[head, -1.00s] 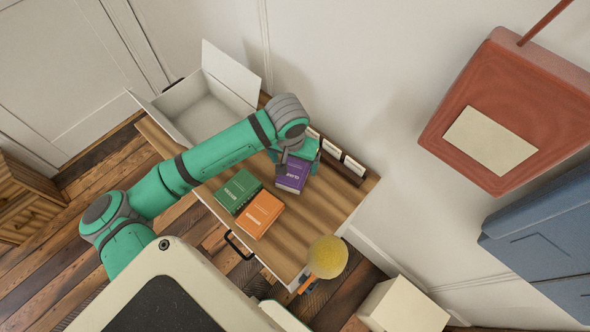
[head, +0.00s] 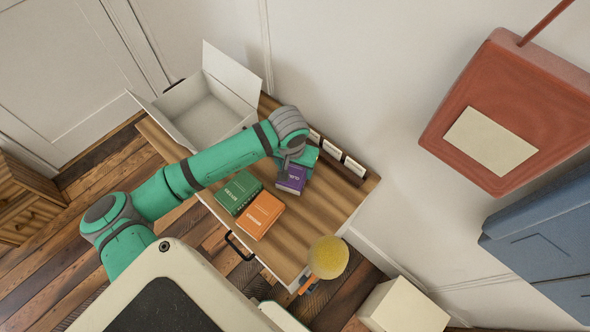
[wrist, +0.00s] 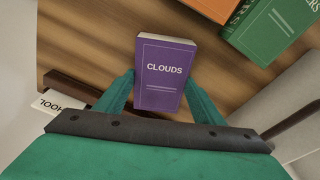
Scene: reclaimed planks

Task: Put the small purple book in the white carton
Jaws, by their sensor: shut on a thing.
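The small purple book (head: 291,180), titled CLOUDS in the wrist view (wrist: 164,70), is between the two fingers of my gripper (wrist: 160,98). The fingers are shut on its long sides. In the head view my gripper (head: 296,164) partly covers the book, and I cannot tell whether the book touches the wooden top. The white carton (head: 207,112) stands open at the back left of the top, its flaps spread. My arm passes in front of its near side.
A green book (head: 238,192) and an orange book (head: 260,214) lie side by side left of the purple book. A dark rack with white cards (head: 354,166) runs along the wall. A yellow ball-shaped thing (head: 328,256) stands at the front right corner.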

